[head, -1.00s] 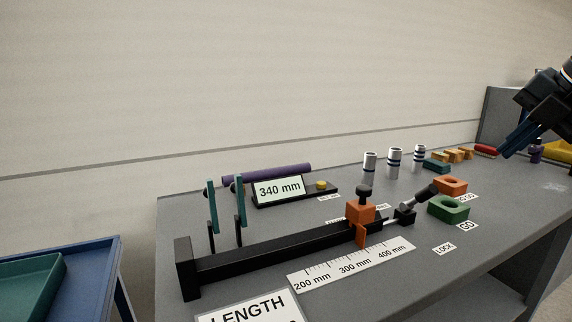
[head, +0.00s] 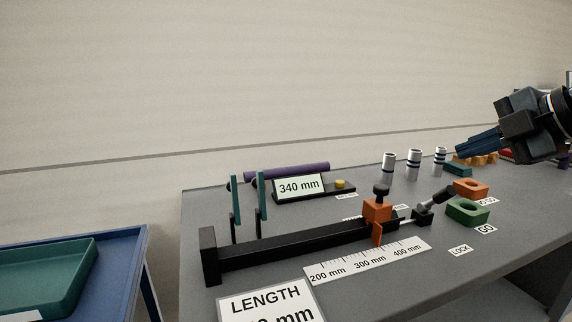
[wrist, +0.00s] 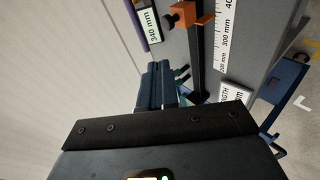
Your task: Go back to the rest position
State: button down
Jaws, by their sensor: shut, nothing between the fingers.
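My gripper (head: 458,150) is at the right of the head view, raised above the far right part of the grey bench, fingers pointing left. Its blue fingers are together with nothing between them. In the wrist view the closed fingers (wrist: 160,88) point toward the bench, and they appear clear of the length fixture. The fixture's black rail (head: 300,247) carries an orange slider block (head: 377,211) with a black knob. It also shows in the wrist view as a dark rail (wrist: 197,60).
The bench (head: 430,262) holds a 340 mm display (head: 299,186), a purple cylinder (head: 290,171), several silver cylinders (head: 414,165), an orange block (head: 471,189), a green block (head: 466,211) and a ruler (head: 367,262). A blue table with a teal tray (head: 45,282) stands at the left.

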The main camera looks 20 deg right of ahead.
jog(key=w+a+f+m+t+y, duration=0.1)
jog(key=w+a+f+m+t, duration=0.1)
jog(key=a+m+t, duration=0.3)
jog(key=w+a+f+m+t+y, duration=0.1)
jog(key=w+a+f+m+y, duration=0.15)
jog(key=a, duration=0.35)
jog(key=s+a+f+m+h, duration=0.1)
jog(key=s+a+f+m, duration=0.1)
jog(key=f+m, duration=0.1)
jog(key=s+a+f+m+h, duration=0.2)
jog(key=a+f+m, duration=0.1)
jog(key=f, duration=0.2)
jog(key=s+a+f+m+t+h+p, duration=0.1)
jog(key=s+a+f+m+h, duration=0.1)
jog(key=s+a+f+m, duration=0.1)
jog(key=shift+s+a+f+m, duration=0.1)
jog(key=shift+f+m, duration=0.35)
jog(key=shift+f, duration=0.5)
jog(key=s+a+f+m+g+h, duration=0.1)
jog(key=s+a+f+m, duration=0.1)
jog(key=s+f, duration=0.45)
jog(key=s+a+f+m+g+h, duration=0.1)
jog(key=s+a+f+h, duration=0.15)
jog(key=s, duration=0.75)
jog(key=s+d+r+n+y, duration=0.1)
jog(key=s+d+n+y, duration=0.1)
jog(key=s, duration=1.5)
jog(key=shift+g+p, duration=0.3)
jog(key=shift+p, duration=0.05)
